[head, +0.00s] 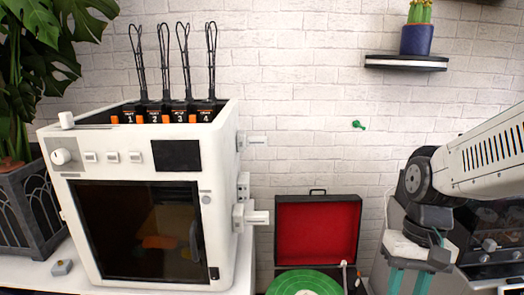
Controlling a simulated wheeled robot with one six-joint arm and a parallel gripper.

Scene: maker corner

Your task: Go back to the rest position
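My gripper (409,283) hangs pointing down at the lower right of the head view, below my white and dark arm. Its two teal fingers stand apart with a gap between them, and I see nothing held there. The fingertips run to the bottom edge of the picture, so their ends may be cut off.
A white 3D printer (140,172) with a dark door fills the left. A red-lined record player (317,229) with a green disc (305,283) stands in the middle. A dark machine (492,228) is behind my arm. A wall shelf (405,64) holds a potted cactus (417,35).

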